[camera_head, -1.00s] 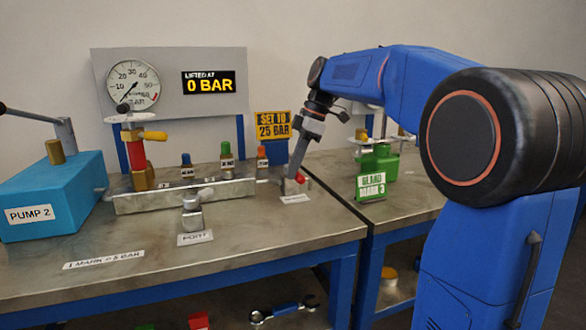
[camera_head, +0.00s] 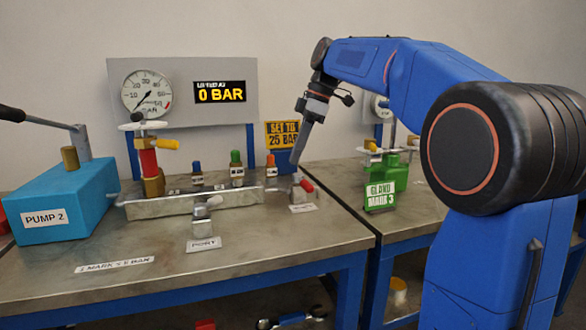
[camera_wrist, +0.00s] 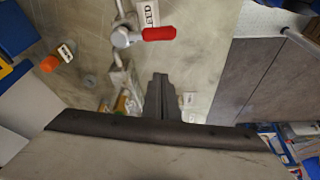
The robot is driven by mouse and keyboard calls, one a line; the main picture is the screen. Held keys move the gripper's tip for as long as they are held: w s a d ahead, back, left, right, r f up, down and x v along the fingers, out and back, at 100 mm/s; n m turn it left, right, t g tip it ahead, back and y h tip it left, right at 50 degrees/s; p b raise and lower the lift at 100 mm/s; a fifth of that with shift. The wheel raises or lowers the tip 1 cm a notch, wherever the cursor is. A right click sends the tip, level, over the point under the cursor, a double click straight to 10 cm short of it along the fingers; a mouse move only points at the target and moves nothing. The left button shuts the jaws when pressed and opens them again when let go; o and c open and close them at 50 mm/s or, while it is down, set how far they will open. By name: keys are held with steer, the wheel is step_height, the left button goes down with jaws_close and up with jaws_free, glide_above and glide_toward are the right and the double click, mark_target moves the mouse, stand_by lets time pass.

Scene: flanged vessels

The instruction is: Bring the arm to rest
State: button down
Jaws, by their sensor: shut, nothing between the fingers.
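My gripper (camera_head: 296,161) is shut and empty. In the head view it points down at the right end of the bench, with its tip just above and left of the red-handled valve (camera_head: 306,186). In the wrist view the dark fingers (camera_wrist: 160,82) are together, and the red handle (camera_wrist: 158,33) lies beyond them, apart from them in the picture. My blue arm reaches in from the right, bent high over the benches. The exact gap between fingertips and valve cannot be told.
The blue PUMP 2 (camera_head: 68,204) stands left, with a gauge panel (camera_head: 183,92) behind. A green gland vessel (camera_head: 381,180) stands on the second bench. The front of the near bench (camera_head: 180,265) is mostly clear.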

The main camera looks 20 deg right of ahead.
steer(key=s+f+m+t+h, duration=0.1)
steer(key=s+f+m, duration=0.3)
steer(key=s, duration=0.4)
steer(key=s+f+m+t+h, duration=0.1)
steer(key=s+f+m, duration=0.2)
steer(key=s, duration=0.5)
steer(key=s+d+f+m+t+h, duration=0.1)
steer(key=s+f+m, duration=0.3)
steer(key=s+f, duration=0.4)
steer(key=s+d+f+m, duration=0.1)
steer(key=s+f+m, duration=0.3)
steer(key=s+f, duration=0.5)
step_height(320, 180, down, 4)
steer(key=shift+d+f+t+h, duration=0.2)
steer(key=shift+d+t+h, duration=0.15)
steer(key=shift+t+h, duration=0.05)
